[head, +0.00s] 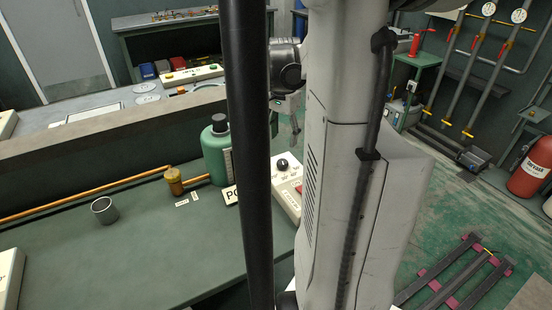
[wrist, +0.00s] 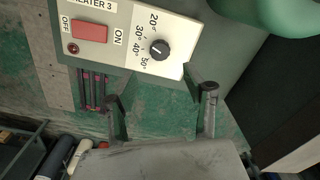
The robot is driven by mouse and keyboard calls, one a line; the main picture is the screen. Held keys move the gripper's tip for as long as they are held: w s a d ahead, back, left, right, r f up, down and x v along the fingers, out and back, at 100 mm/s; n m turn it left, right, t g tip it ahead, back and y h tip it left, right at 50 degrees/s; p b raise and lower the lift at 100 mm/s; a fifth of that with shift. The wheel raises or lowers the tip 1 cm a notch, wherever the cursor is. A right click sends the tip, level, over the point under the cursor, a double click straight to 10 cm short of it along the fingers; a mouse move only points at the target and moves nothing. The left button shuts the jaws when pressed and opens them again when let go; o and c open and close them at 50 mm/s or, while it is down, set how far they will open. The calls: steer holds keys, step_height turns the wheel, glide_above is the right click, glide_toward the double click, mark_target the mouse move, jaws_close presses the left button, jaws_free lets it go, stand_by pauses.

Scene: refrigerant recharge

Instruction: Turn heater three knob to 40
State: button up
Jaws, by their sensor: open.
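In the wrist view, the heater three box (wrist: 118,60) is off-white, with a "HEATER 3" label. Its black round knob (wrist: 160,49) sits beside a printed scale of 20, 30, 40 and 50 degrees. I cannot tell the knob's setting surely. A red switch (wrist: 89,31) lies between OFF and ON. My gripper (wrist: 162,95) is open and empty, its two fingers spread on either side below the knob in the picture, apart from it.
A green bottle (head: 217,155) stands beside the box; green shows at the wrist view's top right. A grey cup (head: 104,210), a brass fitting (head: 174,181) and a copper pipe (head: 90,199) are on the green bench (head: 140,255). The bench's front left is mostly clear.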

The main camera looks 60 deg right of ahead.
mark_target(282, 162)
step_height(282, 162, down, 10)
steer(key=shift+r+b, duration=0.25)
steer(key=shift+b, duration=0.45)
steer(key=c, duration=1.2)
steer(key=shift+o, duration=0.4)
steer(key=shift+n, duration=0.4)
steer(key=n, duration=0.2)
steer(key=shift+n+b, duration=0.3)
steer(key=shift+n, duration=2.2)
